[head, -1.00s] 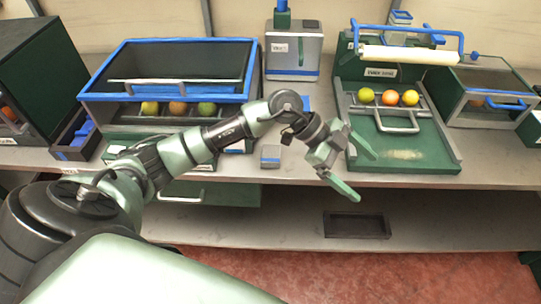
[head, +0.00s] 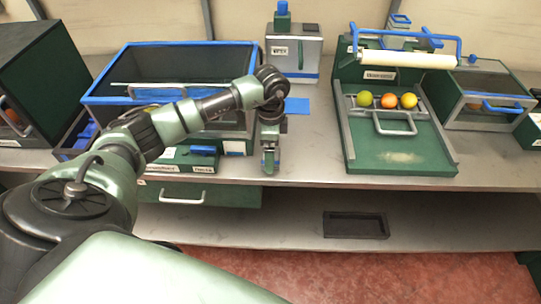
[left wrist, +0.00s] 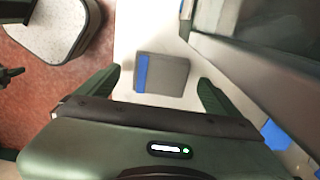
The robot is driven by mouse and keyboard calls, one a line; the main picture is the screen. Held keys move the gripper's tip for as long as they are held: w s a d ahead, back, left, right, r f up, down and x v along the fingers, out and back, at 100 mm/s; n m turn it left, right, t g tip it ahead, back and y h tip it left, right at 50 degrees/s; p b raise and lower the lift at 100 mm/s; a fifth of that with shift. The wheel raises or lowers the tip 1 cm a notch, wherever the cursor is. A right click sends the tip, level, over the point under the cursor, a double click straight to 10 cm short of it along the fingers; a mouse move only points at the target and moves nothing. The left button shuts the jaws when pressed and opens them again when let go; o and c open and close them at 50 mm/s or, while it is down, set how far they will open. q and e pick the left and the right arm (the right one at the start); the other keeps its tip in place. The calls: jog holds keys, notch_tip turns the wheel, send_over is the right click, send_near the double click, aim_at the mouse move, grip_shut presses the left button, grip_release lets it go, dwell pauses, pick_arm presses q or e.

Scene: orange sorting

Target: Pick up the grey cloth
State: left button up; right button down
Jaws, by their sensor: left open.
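The grey cloth (left wrist: 168,76) is a small folded square with a blue stripe along one side. It lies flat on the metal table in the left wrist view, between the two fingers as seen from above. In the head view my left gripper (head: 270,165) hangs pointing down over that spot near the table's front edge and hides the cloth. The left gripper is open and empty, with a finger on either side of the cloth in the wrist view (left wrist: 159,78). Whether the fingertips are level with the cloth cannot be told.
A blue-rimmed bin (head: 245,98) stands left of the gripper. A green tray unit (head: 395,160) with three fruits is to the right. A blue sheet (head: 298,105) and a grey box (head: 293,50) are behind. The table right of the gripper is clear.

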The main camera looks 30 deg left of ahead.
pick_arm(q)
jog(key=shift+f, duration=0.75)
jog(key=c, duration=1.4)
jog(key=shift+r, duration=0.15)
jog(key=shift+c, duration=0.2)
notch_tip(320, 180, up, 20)
jog(key=b, duration=0.1)
jog(key=shift+b, duration=0.3)
